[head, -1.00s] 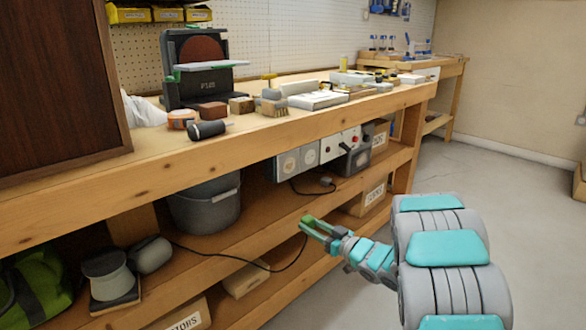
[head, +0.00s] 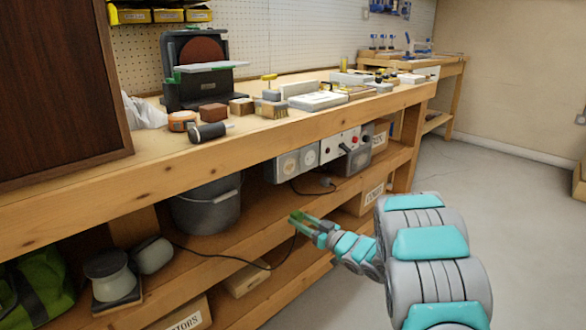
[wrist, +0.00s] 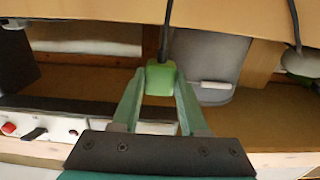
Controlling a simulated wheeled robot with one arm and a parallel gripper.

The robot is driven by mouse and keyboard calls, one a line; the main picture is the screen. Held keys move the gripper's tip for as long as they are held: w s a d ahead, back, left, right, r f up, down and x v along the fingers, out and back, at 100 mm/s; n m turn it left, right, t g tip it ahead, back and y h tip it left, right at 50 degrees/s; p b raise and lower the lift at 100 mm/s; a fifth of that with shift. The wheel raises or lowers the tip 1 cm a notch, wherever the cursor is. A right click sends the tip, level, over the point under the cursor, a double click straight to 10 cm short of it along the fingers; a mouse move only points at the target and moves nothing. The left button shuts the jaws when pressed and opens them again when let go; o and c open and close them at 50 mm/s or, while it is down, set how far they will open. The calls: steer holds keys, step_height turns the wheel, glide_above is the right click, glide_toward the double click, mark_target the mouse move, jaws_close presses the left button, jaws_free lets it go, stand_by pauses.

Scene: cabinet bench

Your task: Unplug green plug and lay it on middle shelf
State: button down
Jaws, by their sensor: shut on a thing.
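My gripper (head: 305,222) is shut on the green plug (wrist: 160,80), with a finger on each side of it. In the head view the green plug (head: 297,217) shows at the fingertips, in front of the middle shelf (head: 262,212). Its dark cord (wrist: 167,25) runs from the plug and, in the head view, hangs below it and back left along the shelf. The plug is clear of the socket panel (head: 298,162) under the bench top. I cannot tell whether the plug touches the shelf.
A grey bucket (head: 207,205) stands on the middle shelf, left of my gripper. A dark plug (head: 326,182) with a cord lies further right. Bare shelf shows between them. A labelled box (head: 372,196) sits lower right.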

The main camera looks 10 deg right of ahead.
steer(key=p, duration=0.3)
glide_above(276, 219)
stand_by(1.9)
steer(key=shift+s+f+b, duration=0.2)
steer(key=shift+f+b, duration=0.3)
steer(key=shift+f, duration=1.95)
stand_by(0.3)
steer(key=c, duration=0.8)
jaws_free()
steer(key=o, duration=0.8)
steer(key=shift+w+r, duration=0.15)
steer(key=shift+r, duration=0.25)
steer(key=shift+d, duration=0.1)
steer(key=r+v, duration=0.1)
steer(key=v, duration=1.1)
